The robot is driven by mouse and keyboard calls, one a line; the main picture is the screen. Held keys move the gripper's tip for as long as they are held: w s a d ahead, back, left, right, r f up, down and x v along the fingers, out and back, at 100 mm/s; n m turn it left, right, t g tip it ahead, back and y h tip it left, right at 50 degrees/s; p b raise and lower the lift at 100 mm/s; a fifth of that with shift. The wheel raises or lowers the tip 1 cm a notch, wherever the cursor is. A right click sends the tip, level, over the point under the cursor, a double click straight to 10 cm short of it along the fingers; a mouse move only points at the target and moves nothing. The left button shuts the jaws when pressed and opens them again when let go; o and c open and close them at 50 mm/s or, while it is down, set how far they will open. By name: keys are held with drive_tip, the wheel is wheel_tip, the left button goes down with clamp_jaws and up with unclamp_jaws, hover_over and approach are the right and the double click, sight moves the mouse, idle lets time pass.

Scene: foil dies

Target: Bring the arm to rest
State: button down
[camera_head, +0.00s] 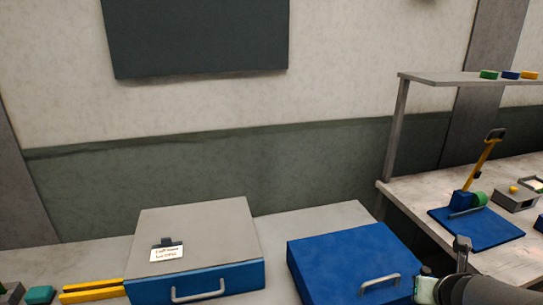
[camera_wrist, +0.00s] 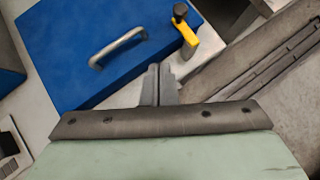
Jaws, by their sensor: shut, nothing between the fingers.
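My gripper (camera_wrist: 158,78) shows in the wrist view with its two grey fingers together and nothing between them. Behind the fingers are a dark bar and my pale green hand.
A grey-topped box (camera_head: 200,225) with a label and handle stands left of the blue box. Yellow bars (camera_head: 93,290) lie farther left. A yellow part with a black knob (camera_wrist: 188,38) is close to the fingers. A yellow lever (camera_head: 485,163) stands on the right table, under a shelf (camera_head: 450,78).

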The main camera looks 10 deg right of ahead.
drive_tip(key=w+a+f+n+g+y, duration=0.1)
drive_tip(key=a+n+y, duration=0.2)
drive_tip(key=a+n, duration=0.6)
drive_tip(key=w+a+n+g+y, duration=0.1)
drive_tip(key=w+a+n+y, duration=0.1)
drive_tip(key=a+n, duration=0.7)
drive_tip(key=s+a+n+g, duration=0.2)
drive_tip(key=s+a+n, duration=0.1)
drive_tip(key=n, duration=0.8)
drive_tip(key=s+a+f+n+g+h, duration=0.1)
drive_tip(key=s+a+n, duration=0.3)
drive_tip(key=n, duration=0.7)
drive_tip(key=shift+s+n+g, duration=0.4)
drive_tip(key=shift+g, duration=0.5)
drive_tip(key=shift+a+f, duration=0.1)
